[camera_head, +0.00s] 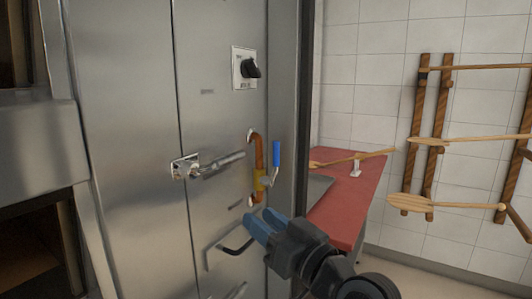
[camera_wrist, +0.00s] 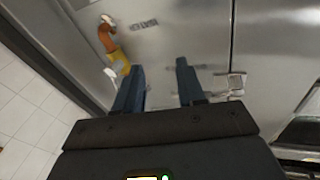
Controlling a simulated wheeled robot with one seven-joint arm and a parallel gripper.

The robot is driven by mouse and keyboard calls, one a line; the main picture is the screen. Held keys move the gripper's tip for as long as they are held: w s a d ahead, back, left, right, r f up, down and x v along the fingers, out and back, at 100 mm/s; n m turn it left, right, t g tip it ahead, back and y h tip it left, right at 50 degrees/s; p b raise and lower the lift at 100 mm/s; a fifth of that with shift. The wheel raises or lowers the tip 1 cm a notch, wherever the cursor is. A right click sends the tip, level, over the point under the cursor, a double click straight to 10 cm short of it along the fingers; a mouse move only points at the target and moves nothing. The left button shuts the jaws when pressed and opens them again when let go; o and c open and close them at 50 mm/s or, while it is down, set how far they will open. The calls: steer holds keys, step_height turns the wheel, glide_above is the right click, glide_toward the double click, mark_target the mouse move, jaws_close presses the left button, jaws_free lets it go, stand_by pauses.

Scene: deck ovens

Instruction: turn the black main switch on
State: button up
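The black main switch (camera_head: 250,68) is a rotary knob on a pale square plate, high on the steel cabinet front in the head view. I cannot read the marks on its plate. My gripper (camera_head: 258,224) has blue fingers and is well below the switch, in front of the lower cabinet panel and apart from the switch. In the wrist view my gripper (camera_wrist: 160,82) shows two blue fingers spread apart with nothing between them. The switch does not show clearly in the wrist view.
Below the switch are a lever latch (camera_head: 206,165), an orange pipe (camera_head: 258,150) with a blue-handled valve (camera_head: 276,155), and a black handle (camera_head: 236,247). A red-topped table (camera_head: 350,190) stands to the right. Wooden peels (camera_head: 470,140) hang on the tiled wall.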

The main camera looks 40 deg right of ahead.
steer(key=w+d+r+n+y, duration=0.25)
steer(key=d+r, duration=0.25)
steer(key=r, duration=0.4)
steer(key=n+g+y+b, duration=0.2)
steer(key=n+y+b, duration=0.15)
steer(key=n, duration=0.85)
glide_toward(258, 69)
steer(key=shift+p+x, duration=0.5)
steer(key=shift+x, duration=3.6)
jaws_close()
